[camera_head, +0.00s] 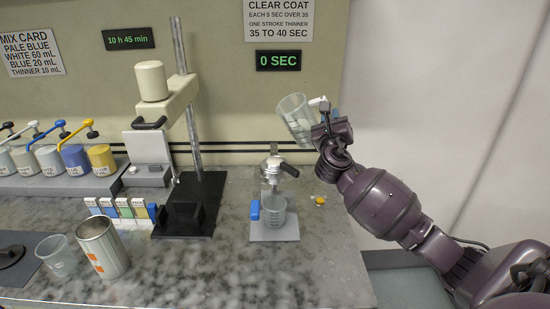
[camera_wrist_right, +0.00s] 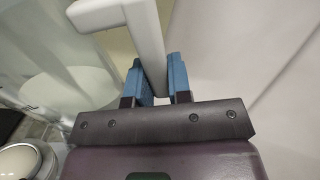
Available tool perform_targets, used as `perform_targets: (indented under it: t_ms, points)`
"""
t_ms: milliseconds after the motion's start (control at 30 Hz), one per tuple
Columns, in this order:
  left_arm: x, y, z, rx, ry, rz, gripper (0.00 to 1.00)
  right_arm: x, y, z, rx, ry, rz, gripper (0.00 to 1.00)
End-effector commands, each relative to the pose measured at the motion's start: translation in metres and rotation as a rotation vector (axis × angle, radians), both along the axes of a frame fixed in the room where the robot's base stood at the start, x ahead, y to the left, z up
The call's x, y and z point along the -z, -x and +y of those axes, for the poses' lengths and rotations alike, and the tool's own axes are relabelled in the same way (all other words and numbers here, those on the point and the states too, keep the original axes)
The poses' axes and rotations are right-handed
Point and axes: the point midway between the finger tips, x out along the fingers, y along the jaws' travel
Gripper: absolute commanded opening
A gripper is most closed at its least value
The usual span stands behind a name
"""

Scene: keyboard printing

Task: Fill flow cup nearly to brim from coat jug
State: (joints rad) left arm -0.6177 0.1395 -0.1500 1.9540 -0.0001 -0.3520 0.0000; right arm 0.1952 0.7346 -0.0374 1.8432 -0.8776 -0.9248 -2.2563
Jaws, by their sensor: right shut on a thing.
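My right gripper (camera_head: 324,122) is shut on the pale handle (camera_wrist_right: 150,40) of a clear jug (camera_head: 294,118). It holds the jug up in the air, above and right of the flow cup stand. My left gripper is not in view.
A black display (camera_head: 278,60) reads 0 SEC. A tall post stand (camera_head: 187,120) is to the left. A metal can (camera_head: 103,248) and a clear cup (camera_head: 58,258) stand front left. A small orange item (camera_head: 319,200) lies right of the flow cup stand. The front-middle counter is clear.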

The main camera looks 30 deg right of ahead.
Motion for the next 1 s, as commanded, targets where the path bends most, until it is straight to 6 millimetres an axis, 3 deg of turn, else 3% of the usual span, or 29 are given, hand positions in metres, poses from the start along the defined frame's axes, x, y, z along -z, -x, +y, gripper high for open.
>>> perform_targets:
  t_ms: [67,200,367,1000]
  points:
    - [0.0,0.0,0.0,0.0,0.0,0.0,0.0,0.001,0.0,0.0,0.0,-0.05,-0.012,0.0]
    - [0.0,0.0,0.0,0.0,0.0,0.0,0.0,0.033,-0.003,0.019,-0.001,-0.396,-0.069,0.0]
    - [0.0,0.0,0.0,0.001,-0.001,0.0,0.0,0.049,-0.005,0.029,0.001,-0.546,-0.094,0.0]
    - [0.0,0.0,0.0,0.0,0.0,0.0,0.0,0.027,-0.005,0.027,0.0,-0.528,-0.092,0.0]
